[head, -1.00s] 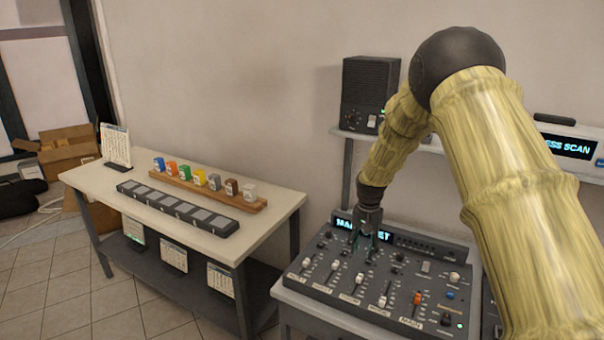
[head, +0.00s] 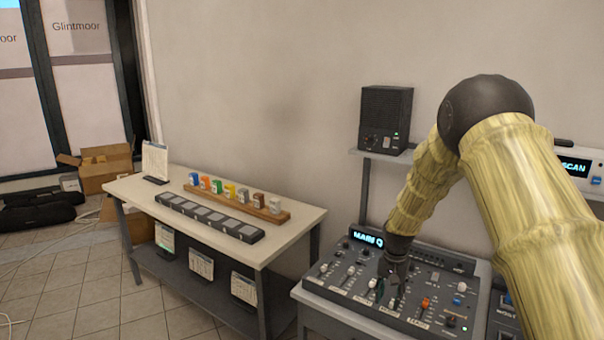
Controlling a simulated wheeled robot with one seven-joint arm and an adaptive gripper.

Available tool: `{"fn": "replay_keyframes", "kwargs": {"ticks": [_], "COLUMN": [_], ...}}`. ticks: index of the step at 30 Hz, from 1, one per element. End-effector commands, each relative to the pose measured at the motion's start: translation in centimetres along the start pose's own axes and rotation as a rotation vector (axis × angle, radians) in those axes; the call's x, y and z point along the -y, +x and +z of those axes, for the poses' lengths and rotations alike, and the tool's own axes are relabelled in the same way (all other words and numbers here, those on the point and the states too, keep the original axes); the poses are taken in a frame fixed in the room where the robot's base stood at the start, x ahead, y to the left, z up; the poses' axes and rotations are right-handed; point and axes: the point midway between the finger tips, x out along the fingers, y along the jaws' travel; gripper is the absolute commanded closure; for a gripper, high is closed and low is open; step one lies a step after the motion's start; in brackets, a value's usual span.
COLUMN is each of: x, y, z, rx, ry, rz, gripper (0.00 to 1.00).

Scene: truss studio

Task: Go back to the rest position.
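My gripper (head: 390,287) is low over the mixing console (head: 340,292) at the lower right of the head view. It points down among the faders, and my arm reaches in from the right. The fingers are small and dark against the dark panel, so I cannot tell whether they are open or shut, or whether they touch a control. The console has several white-capped faders, an orange-capped fader (head: 424,303) and a lit display (head: 367,238) partly hidden by my wrist.
A white table (head: 290,240) at the left holds a wooden rack (head: 272,214) of coloured blocks, a dark pad strip (head: 210,217) and a standing card (head: 155,160). A speaker (head: 386,118) stands on a shelf behind my arm. Cardboard boxes (head: 105,168) are at the far left. Tiled floor is open at lower left.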

Motion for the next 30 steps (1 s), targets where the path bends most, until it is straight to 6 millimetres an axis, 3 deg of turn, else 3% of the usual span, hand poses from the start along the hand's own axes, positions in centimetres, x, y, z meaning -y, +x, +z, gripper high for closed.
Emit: {"fn": "replay_keyframes", "kwargs": {"ticks": [8, 14, 21, 27, 30], "x": [-2.2, -5.1, -10.4, -15.3, -17.9], "y": [6.5, 13.7, 22.2, 27.0, 28.3], "z": [3.6, 8.9, 18.5, 27.9, 32.9], "rx": [0.003, 0.007, 0.007, 0.010, 0.012], "ry": [-0.049, -0.113, -0.221, -0.318, -0.371], "rz": [0.006, 0.011, 0.013, 0.011, 0.008], "gripper": [0.62, 0.62, 0.62, 0.62, 0.62]}}
